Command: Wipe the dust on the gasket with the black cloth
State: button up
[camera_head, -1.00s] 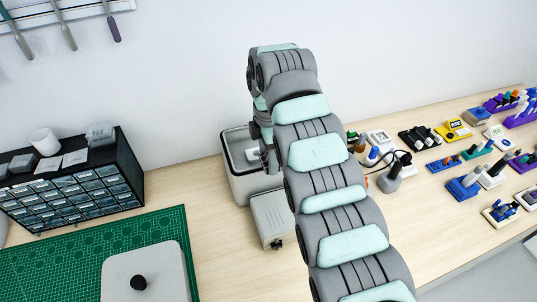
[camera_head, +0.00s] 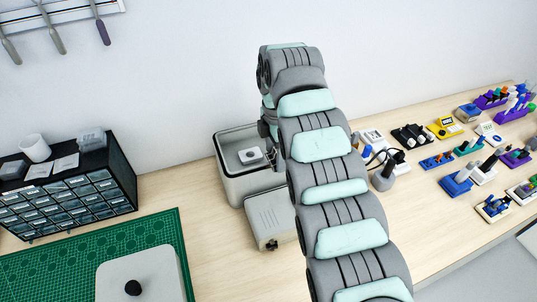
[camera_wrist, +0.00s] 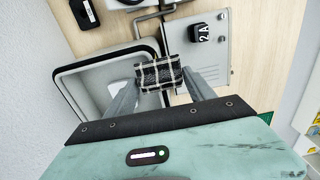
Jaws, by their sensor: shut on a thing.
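My gripper (camera_wrist: 160,78) is shut on a black cloth with white checked lines (camera_wrist: 161,73), held between its two grey fingers. In the wrist view, the cloth is over the right edge of an open grey basin (camera_wrist: 110,47). I cannot tell whether it touches. The basin also shows in the head view (camera_head: 250,186), left of my arm. A dark band (camera_wrist: 62,72) runs along its rim and may be the gasket, but I cannot be sure. I cannot make out dust. In the head view, my arm hides the cloth and most of my gripper.
A grey box with a black knob (camera_wrist: 199,32) adjoins the basin. A black drawer cabinet (camera_head: 68,192) and a green cutting mat (camera_head: 75,262) lie left. Several small coloured holders (camera_head: 460,183) fill the bench at right. Bare wood shows left of the basin.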

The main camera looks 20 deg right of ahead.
jog(key=shift+s+d+p, duration=0.1)
jog(key=shift+d+p, duration=0.95)
jog(key=shift+d, duration=0.75)
jog(key=shift+d+f, duration=0.2)
jog(key=shift+d, duration=0.05)
jog(key=shift+f+b, duration=0.2)
jog(key=shift+b, duration=0.1)
jog(key=shift+a+f+b, duration=0.15)
jog(key=shift+a+b, duration=0.1)
jog(key=shift+b, duration=0.35)
jog(key=shift+a+b, duration=1)
jog(key=shift+b, duration=0.2)
jog(key=shift+a+b, duration=0.6)
jog(key=shift+a, duration=0.35)
jog(key=shift+w+a+b, duration=0.2)
jog(key=shift+a+b, duration=0.55)
jog(key=shift+a, duration=0.15)
jog(key=shift+a+r+b, duration=0.15)
jog(key=shift+a, duration=0.35)
jog(key=shift+a+r+b, duration=0.15)
jog(key=shift+a, duration=0.35)
